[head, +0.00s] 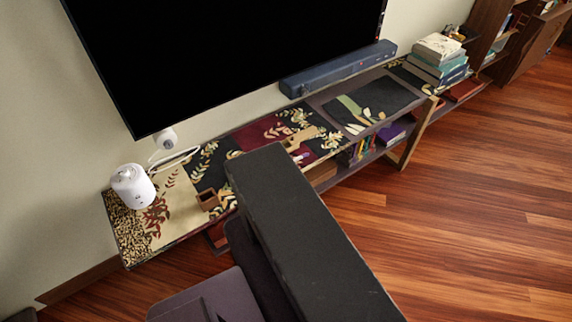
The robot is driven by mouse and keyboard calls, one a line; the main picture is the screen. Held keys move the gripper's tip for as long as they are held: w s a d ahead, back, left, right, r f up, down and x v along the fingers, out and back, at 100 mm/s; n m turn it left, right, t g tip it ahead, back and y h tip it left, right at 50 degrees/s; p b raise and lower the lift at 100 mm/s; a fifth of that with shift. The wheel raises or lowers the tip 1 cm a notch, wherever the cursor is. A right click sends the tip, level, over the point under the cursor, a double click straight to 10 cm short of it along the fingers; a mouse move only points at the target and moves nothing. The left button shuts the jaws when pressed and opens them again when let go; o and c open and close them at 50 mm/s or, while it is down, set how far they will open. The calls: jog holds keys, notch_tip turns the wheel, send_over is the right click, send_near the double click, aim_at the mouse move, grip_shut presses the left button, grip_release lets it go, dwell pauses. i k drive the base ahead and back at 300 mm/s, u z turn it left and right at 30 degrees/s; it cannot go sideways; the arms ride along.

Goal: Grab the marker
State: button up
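A small white and purple item (301,156) lies near the front edge of the long low console (135,249), just beyond the end of my dark arm. It may be the marker, but it is too small to tell. A tan wooden-looking piece (300,138) is right beside it. My arm's dark link covers the middle of the picture and hides part of the console's front edge. My gripper does not show, so its opening cannot be seen.
A white cylindrical device (132,186) and a small brown open box (208,200) stand on the console's left part. A soundbar (338,69) lies below the large black screen (220,50). Stacked books (437,62) stand far right. The wooden floor (480,200) at right is clear.

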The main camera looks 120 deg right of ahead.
aim_at(306, 155)
jog(key=z, duration=0.25)
jog(key=i, duration=0.4)
jog(key=z, duration=1.3)
jog(key=k, duration=0.2)
jog(key=z, duration=2.55)
